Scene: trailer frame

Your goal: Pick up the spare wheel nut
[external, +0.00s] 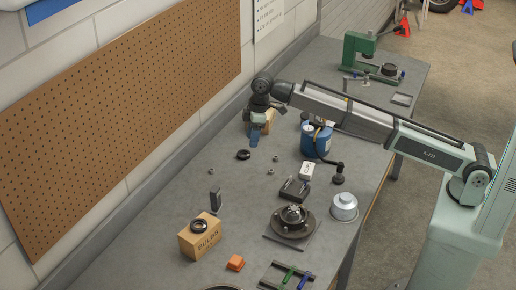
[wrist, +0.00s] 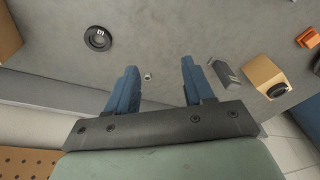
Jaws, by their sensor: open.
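A small metal nut (external: 211,170) lies alone on the grey bench near the wall side. In the wrist view the nut (wrist: 148,77) shows between the blue fingers, nearer the left one, but beyond and below them. Two more small nuts, one (external: 270,171) and another (external: 276,158), lie farther right on the bench; the pictures do not mark which is the spare. My gripper (external: 254,140) hangs above the bench, fingers down, open and empty. Its spread fingertips (wrist: 159,67) touch nothing. A wheel hub (external: 292,213) with studs sits on a dark plate.
A black ring (external: 243,155) lies near the nut. A blue can (external: 316,140) stands beyond. The pegboard wall (external: 130,110) borders the bench. Bare bench surrounds the lone nut.

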